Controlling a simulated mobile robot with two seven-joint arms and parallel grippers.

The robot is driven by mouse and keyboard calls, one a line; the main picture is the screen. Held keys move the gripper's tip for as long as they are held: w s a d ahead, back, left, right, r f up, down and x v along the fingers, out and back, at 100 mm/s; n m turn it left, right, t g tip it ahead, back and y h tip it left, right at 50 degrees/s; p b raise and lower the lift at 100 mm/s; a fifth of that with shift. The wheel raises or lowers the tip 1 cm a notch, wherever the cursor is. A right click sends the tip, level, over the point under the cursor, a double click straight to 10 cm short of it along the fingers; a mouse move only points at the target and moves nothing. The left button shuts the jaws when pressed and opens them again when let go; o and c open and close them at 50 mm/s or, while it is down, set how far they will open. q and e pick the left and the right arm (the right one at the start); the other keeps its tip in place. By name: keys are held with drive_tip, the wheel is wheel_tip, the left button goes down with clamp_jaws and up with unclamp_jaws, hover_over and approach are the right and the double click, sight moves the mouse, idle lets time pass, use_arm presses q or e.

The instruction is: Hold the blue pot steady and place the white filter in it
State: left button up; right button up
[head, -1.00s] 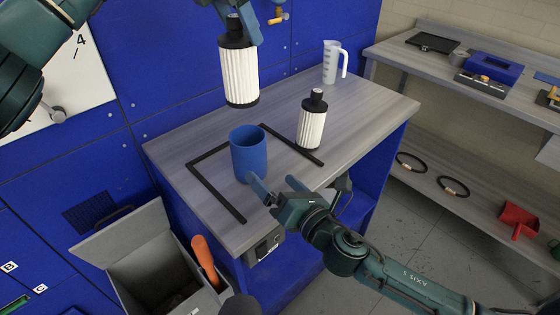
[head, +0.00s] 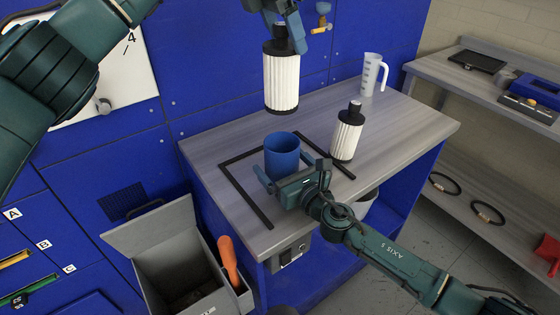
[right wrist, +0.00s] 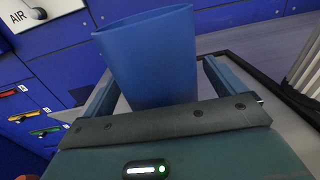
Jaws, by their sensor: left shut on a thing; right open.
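The blue pot (head: 282,160) stands upright on the grey table, inside a black marked outline. My left gripper (head: 284,32) is shut on the black neck of a white pleated filter (head: 282,84), which hangs upright higher than the pot. In the head view it appears straight above the pot, with a gap between. My right gripper (head: 292,178) is open, with its fingers on either side of the pot. The right wrist view also shows the pot (right wrist: 150,55) between the spread fingers; contact cannot be told. A second white filter (head: 346,136) stands right of the pot.
A clear measuring jug (head: 372,74) stands at the table's back right. A grey open bin (head: 150,245) with an orange-handled tool (head: 229,262) is at the lower left. Blue panels (head: 220,70) rise behind the table (head: 225,146). A shelf (head: 475,100) stands at right.

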drive_tip(key=shift+w+a, duration=0.35)
drive_tip(key=shift+w, duration=0.25)
drive_tip(key=shift+c, duration=0.3)
drive_tip(key=c, duration=1)
use_arm(q)
drive_tip(key=n, duration=0.1)
drive_tip(key=f+n, duration=0.1)
drive_tip(key=shift+n+t+y, duration=0.3)
drive_tip(key=shift+n+y, duration=0.1)
use_arm(e)
drive_tip(key=shift+c, duration=0.3)
use_arm(q)
drive_tip(key=n, duration=0.1)
drive_tip(key=n+t+y, duration=0.1)
drive_tip(key=n, duration=0.1)
drive_tip(key=shift+w+f, duration=0.1)
drive_tip(key=shift+f, duration=0.2)
wheel_tip(320, 180, down, 18)
drive_tip(key=shift+n, duration=0.4)
